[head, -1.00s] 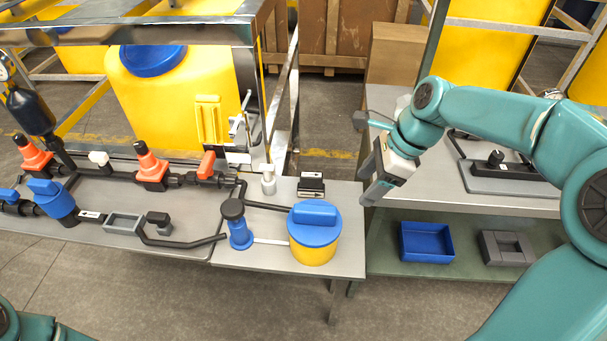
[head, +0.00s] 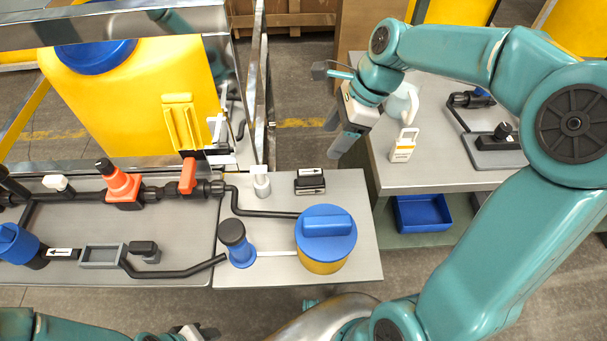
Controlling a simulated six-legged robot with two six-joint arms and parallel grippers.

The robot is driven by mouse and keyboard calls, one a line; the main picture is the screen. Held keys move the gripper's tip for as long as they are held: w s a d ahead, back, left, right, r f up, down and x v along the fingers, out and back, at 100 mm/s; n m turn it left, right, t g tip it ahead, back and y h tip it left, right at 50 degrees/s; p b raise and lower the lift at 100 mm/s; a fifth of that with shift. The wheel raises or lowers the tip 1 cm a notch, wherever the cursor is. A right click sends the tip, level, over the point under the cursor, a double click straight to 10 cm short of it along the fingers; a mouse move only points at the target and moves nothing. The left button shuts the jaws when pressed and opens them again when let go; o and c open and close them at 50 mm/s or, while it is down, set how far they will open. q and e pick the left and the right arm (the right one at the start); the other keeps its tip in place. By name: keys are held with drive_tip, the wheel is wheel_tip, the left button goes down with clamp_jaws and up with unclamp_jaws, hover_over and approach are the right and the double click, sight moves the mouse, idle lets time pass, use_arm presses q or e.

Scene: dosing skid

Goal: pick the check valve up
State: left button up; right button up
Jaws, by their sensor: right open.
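A small black block with white arrow labels (head: 310,181) lies at the back of the grey bench, behind the blue-lidded yellow pot; it looks like the check valve, though I cannot be sure. Another black piece with a white arrow label (head: 62,253) sits in line beside the blue valve at the left. My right gripper (head: 338,140) is open and empty, fingers pointing down. It is above and right of the block, apart from it, by the gap between the two benches. Part of my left gripper (head: 205,332) shows at the bottom edge; its fingers are not clear.
The blue-lidded pot (head: 324,246) and a blue cylinder with a black cap (head: 236,243) stand at the bench front. A small pale fitting (head: 261,181) stands left of the block. A blue bin (head: 422,212) is on the lower shelf at right.

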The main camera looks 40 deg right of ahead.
sight(312, 171)
drive_tip(key=x, duration=0.5)
drive_tip(key=b+x, duration=0.1)
drive_tip(key=x, duration=0.4)
drive_tip(key=shift+s+f+b, duration=0.15)
drive_tip(key=shift+s+b, duration=0.05)
drive_tip(key=shift+b, duration=0.1)
drive_tip(key=shift+s+a+f, duration=0.1)
drive_tip(key=shift+a+f, duration=0.05)
drive_tip(key=shift+f, duration=0.25)
drive_tip(key=x, duration=0.4)
drive_tip(key=shift+w+f+b, duration=0.1)
drive_tip(key=shift+w+b, duration=0.15)
drive_tip(key=shift+b, duration=0.15)
drive_tip(key=shift+f, duration=0.35)
drive_tip(key=shift+w, duration=0.1)
clamp_jaws()
drive_tip(key=shift+r, duration=0.1)
